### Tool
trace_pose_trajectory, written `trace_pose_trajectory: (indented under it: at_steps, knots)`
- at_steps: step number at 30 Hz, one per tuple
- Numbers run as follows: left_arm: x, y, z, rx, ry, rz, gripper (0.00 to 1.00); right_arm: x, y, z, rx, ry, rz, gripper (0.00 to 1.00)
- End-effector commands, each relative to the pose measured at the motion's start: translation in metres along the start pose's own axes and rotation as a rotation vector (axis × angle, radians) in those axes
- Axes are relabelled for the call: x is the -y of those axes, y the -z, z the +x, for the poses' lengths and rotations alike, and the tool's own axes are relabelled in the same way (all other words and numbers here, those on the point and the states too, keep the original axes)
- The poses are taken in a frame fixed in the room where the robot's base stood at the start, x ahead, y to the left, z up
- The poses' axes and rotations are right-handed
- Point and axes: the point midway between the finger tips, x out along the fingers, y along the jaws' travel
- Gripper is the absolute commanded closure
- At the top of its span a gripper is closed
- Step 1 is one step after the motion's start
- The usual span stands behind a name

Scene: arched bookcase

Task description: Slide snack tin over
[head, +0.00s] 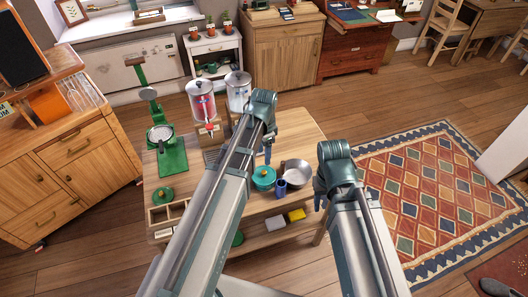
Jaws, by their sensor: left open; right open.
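No object in view is clearly marked as the snack tin. On the wooden table (306,127) is a round teal lidded container (263,178), which may or may not be it. A grey metal pan (297,173) and a small dark blue cup (281,188) are beside it. My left gripper (267,156) is above the table just behind the teal container, pointing down. My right gripper (319,199) is by the table's right front edge, right of the pan. Both are open and look empty, though their fingers are small here. My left arm hides the table's middle.
Two clear dispensers, one with red contents (202,103), stand at the table's back. A green scale (161,136) stands at the left, with a divided wooden tray (165,214) at the front left. A yellow item (297,215) is on the lower shelf. A patterned rug (440,190) lies at right.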

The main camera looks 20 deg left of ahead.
Motion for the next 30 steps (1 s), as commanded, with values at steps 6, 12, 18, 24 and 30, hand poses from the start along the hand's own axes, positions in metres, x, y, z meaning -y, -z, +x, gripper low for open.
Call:
trace_pose_trajectory:
  at_steps: [6,12,18,24,30]
  knots:
    - [0.000,0.000,0.040,0.000,0.000,0.000,0.39,0.004,0.002,0.039,0.000,0.000,0.000,0.50]
    - [0.000,0.000,0.068,0.000,0.000,0.000,0.39,0.006,0.004,0.067,0.000,0.000,0.000,0.50]
    - [0.000,0.000,0.090,0.000,0.000,0.000,0.39,0.009,0.005,0.089,0.000,0.000,0.000,0.50]
    - [0.000,0.000,0.095,0.000,0.000,0.000,0.39,0.009,0.005,0.094,0.000,0.000,0.000,0.50]
    - [0.000,0.000,0.094,0.000,0.000,0.000,0.39,0.009,0.005,0.093,0.000,0.000,0.000,0.50]
